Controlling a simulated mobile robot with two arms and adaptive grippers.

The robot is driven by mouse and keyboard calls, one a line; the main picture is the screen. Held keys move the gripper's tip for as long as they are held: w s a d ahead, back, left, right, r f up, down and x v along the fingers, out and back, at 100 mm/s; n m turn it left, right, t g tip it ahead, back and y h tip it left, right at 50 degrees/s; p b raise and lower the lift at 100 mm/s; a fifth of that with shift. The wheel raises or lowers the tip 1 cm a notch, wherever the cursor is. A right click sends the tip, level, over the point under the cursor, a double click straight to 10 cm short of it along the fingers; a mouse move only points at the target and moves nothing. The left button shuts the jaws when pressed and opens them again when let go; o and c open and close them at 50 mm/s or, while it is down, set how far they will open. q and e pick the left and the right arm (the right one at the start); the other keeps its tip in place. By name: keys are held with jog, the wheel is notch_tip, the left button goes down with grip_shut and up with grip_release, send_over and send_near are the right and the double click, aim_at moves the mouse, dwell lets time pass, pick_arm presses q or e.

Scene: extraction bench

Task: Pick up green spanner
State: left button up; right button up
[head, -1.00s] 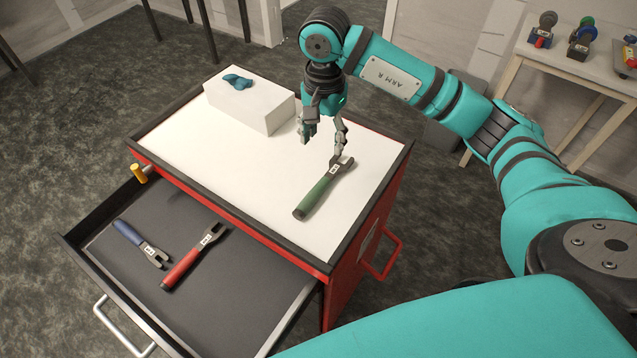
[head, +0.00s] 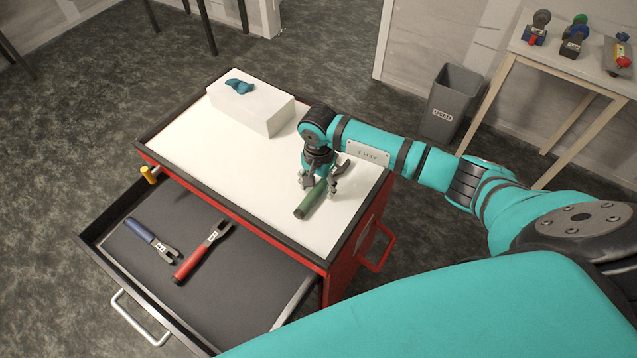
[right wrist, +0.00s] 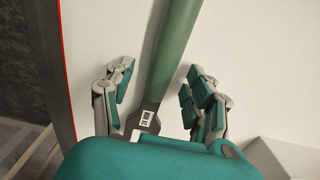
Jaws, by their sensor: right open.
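The green spanner (head: 312,199) lies on the white top of the red tool cart, its handle toward the drawer side. My right gripper (head: 320,188) is low over it, pointing down, with its fingers on either side of the spanner. In the right wrist view the green handle (right wrist: 174,45) runs between the open fingers (right wrist: 155,100), with a gap on each side. A "24 MM" label shows near its head, and the head itself is hidden by my gripper body there. My left gripper is not in view.
A white box (head: 252,108) with a blue cloth-like item (head: 239,87) stands at the cart's back. The open drawer (head: 215,290) holds a blue spanner (head: 150,240) and a red spanner (head: 200,252). A grey bin (head: 450,103) stands beyond.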

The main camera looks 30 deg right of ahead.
jog(key=shift+f, duration=0.25)
grip_shut()
dwell(0.4)
